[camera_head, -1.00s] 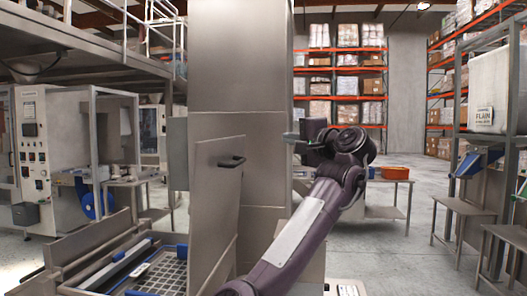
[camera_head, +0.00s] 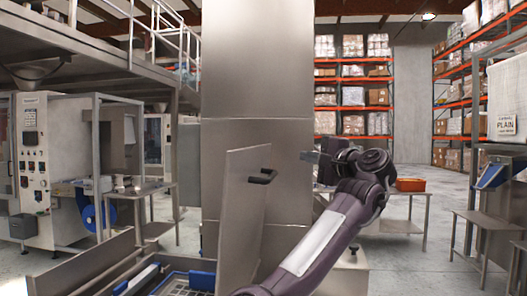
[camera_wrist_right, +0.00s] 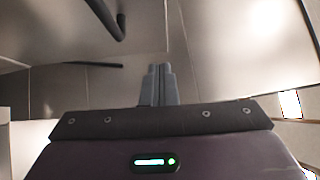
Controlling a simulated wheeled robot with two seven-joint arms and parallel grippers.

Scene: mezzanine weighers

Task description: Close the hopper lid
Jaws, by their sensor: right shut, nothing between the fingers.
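The hopper lid (camera_head: 243,215) is a grey metal panel standing raised and slightly tilted in front of a tall steel column. Its dark bar handle (camera_head: 263,177) sits near the top right of the panel. My right gripper (camera_head: 308,156) is to the right of the handle and a little higher in the head view, apart from it. In the right wrist view, the right gripper's fingers (camera_wrist_right: 160,72) are together and empty. A dark handle-like bar (camera_wrist_right: 106,20) shows up and left of them. My left gripper is not in view.
The steel column (camera_head: 257,80) stands behind the lid. A blue-edged tray (camera_head: 201,280) lies below left. A control cabinet (camera_head: 36,165) and a side table (camera_head: 140,190) stand at left. An orange bin (camera_head: 410,185) rests on a table behind my arm. Open floor shows at right.

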